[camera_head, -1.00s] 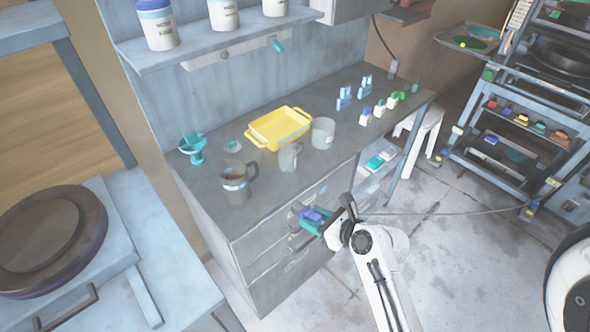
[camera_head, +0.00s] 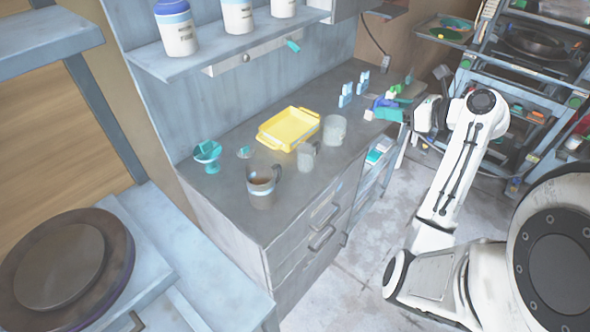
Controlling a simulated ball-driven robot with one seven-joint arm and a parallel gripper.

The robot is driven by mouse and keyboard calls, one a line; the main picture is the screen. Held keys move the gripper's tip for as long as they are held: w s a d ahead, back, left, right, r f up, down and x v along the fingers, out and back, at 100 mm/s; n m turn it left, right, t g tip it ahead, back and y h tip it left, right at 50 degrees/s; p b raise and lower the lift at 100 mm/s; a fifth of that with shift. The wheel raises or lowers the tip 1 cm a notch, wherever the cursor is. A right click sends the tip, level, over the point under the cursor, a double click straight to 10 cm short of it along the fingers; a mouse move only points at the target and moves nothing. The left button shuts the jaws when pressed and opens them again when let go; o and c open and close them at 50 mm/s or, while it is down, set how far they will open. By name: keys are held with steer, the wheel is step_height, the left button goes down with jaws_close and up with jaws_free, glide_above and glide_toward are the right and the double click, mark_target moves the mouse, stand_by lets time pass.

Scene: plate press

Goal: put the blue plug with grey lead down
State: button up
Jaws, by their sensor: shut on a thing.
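My gripper (camera_head: 384,107) is at the far right end of the grey counter (camera_head: 225,180), its teal fingers pointing left. It is shut on the blue plug (camera_head: 381,101), which shows as a small blue piece between the fingers. The plug is over or at the counter's right end; I cannot tell whether it touches the surface. The grey lead is mostly hidden behind my arm.
A yellow tray (camera_head: 289,129), a grey cup (camera_head: 334,129), a smaller mug (camera_head: 308,156), a brown mug (camera_head: 262,188) and a teal stand (camera_head: 207,156) are on the counter. Blue-and-white holders (camera_head: 346,95) stand just left of my gripper.

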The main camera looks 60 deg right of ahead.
steer(key=w+a+f, duration=0.3)
steer(key=w+f, duration=0.3)
steer(key=w+a+f, duration=0.3)
steer(key=w+f, duration=0.4)
steer(key=shift+w+a, duration=0.15)
steer(key=shift+a, duration=0.25)
steer(key=shift+f+p, duration=0.35)
steer(key=shift+f, duration=0.05)
steer(key=o, duration=1)
steer(key=shift+o, duration=0.2)
